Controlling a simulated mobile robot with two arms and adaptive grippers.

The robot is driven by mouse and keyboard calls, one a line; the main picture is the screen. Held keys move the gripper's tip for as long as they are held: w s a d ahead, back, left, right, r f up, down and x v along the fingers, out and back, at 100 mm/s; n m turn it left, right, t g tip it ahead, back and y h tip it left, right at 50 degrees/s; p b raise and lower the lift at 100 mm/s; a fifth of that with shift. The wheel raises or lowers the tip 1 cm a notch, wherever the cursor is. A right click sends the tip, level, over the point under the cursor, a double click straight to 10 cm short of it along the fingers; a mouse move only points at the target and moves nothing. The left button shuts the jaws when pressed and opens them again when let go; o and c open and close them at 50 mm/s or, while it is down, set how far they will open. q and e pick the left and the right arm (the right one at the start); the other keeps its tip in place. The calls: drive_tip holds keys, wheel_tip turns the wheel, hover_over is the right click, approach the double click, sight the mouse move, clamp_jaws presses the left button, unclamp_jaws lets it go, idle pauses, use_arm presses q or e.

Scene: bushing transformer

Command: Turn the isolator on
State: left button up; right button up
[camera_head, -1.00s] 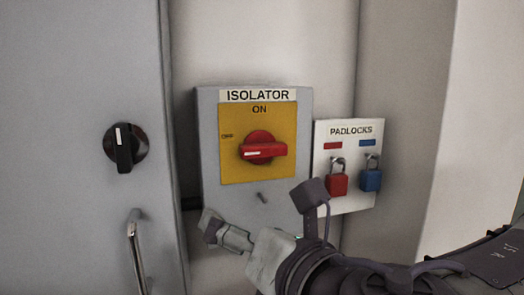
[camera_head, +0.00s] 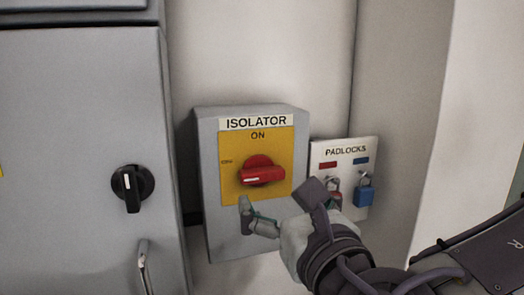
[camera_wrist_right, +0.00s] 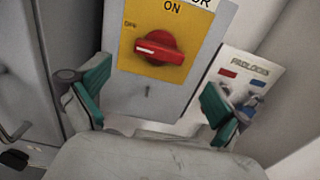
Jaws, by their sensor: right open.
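The isolator (camera_head: 222,230) is a grey box with a yellow plate and a red rotary knob (camera_head: 262,172). The knob's bar lies roughly level, its white mark on the left, toward the OFF label; ON is printed above. My right gripper (camera_head: 258,222) is in front of the box's lower part, just below the knob. In the wrist view its two green-padded fingers (camera_wrist_right: 155,92) are spread and empty, with the knob (camera_wrist_right: 158,48) ahead and above the gap. I see no contact with the knob. The far finger is mostly hidden in the head view. My left gripper is not in view.
Right of the isolator is a padlocks board (camera_head: 347,150) with a blue padlock (camera_head: 365,192) and a red padlock (camera_head: 335,197), partly hidden by my wrist. On the left is a grey cabinet (camera_head: 70,110) with a black knob (camera_head: 132,188) and metal handle (camera_head: 146,268).

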sight(265, 178)
drive_tip(key=p+x, duration=0.4)
drive_tip(key=x, duration=0.5)
drive_tip(key=shift+w+a+f, duration=0.1)
drive_tip(key=shift+w+f, duration=0.05)
drive_tip(key=shift+w, duration=0.05)
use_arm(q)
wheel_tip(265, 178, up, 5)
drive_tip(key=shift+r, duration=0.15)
use_arm(e)
drive_tip(key=c, duration=1)
